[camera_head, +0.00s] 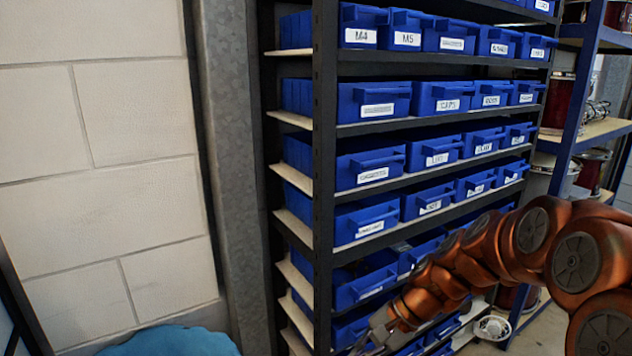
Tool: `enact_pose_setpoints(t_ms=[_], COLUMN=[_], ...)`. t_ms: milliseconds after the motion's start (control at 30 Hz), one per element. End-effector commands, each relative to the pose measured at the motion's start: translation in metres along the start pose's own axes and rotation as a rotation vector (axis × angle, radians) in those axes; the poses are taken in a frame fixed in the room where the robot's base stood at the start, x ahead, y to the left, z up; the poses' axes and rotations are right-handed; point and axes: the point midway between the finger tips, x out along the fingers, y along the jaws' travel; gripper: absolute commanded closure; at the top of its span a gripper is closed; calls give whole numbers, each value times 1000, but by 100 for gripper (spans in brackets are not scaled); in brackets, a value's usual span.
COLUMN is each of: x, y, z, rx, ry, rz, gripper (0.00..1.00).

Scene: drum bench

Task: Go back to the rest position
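My gripper (372,338) is at the bottom middle of the head view, at the end of my copper-coloured arm that reaches in from the right. It is low in front of the lower rows of the bin shelf. The fingers are small and partly cut by the lower edge, so I cannot tell whether they are open or shut. I cannot see any object in them.
A dark shelf rack (325,150) holds several rows of labelled blue bins (373,101), close to my arm. A second blue-framed shelf (575,100) with drums stands at the right. A pale block wall (130,120) is at the left. A blue rounded thing (170,342) shows at the bottom left.

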Motion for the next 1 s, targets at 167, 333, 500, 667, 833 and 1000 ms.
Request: enact_pose_setpoints(t_ms=[167,333,500,667,833,1000], x=[-38,-67,-98,-130,-162,-183], y=[14,37,65,92,122,145], z=[60,104,143,174,202,218], rx=[-149,-272,-382,-472,-551,-595], ry=[24,46,70,92,112,123], rz=[115,228,343,451,558,635], gripper=[100,100,100,100,100,100])
